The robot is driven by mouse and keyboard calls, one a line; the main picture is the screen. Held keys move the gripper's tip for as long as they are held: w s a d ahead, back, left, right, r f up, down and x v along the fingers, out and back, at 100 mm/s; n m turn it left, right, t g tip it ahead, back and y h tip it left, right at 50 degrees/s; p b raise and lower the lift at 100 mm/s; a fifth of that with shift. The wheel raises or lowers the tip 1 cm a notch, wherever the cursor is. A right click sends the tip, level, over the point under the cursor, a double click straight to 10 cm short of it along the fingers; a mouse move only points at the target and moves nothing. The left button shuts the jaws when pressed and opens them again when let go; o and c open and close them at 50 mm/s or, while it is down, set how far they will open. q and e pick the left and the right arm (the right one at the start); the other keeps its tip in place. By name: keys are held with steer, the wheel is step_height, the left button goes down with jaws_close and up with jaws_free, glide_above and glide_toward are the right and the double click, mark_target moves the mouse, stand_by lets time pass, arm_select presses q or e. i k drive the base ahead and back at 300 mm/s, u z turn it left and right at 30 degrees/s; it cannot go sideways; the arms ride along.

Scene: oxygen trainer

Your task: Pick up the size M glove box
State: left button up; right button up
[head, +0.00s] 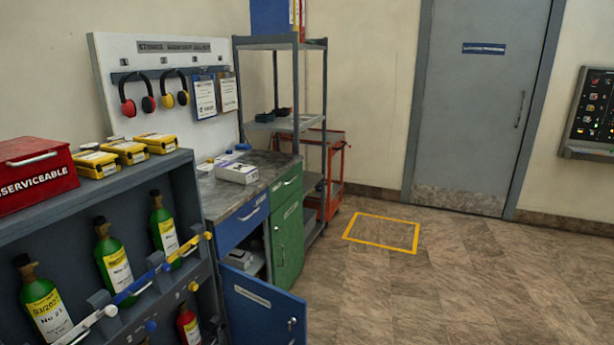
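A white box (237,173) with small dark print lies on the grey worktop of the cabinet in the middle left. It could be a glove box, but I cannot read a size on it. Small dark blue and purple items sit close behind it. Inside the open lower compartment of the cabinet are pale grey items (240,258), too dark to identify. No box with a readable M shows. Neither of my grippers is in view.
The blue cabinet door (262,309) hangs open into the floor space. A rack with green bottles (115,261), yellow boxes (125,151) and a red case (34,174) fills the left. A shelf unit (284,124) and red cart (331,168) stand behind. The floor right is clear.

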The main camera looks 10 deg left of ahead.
mark_target(244, 175)
steer(key=z, duration=0.7)
steer(key=i, duration=4)
steer(key=u, duration=0.7)
steer(key=i, duration=0.9)
steer(key=u, duration=1.8)
steer(key=i, duration=0.95)
steer(key=u, duration=0.75)
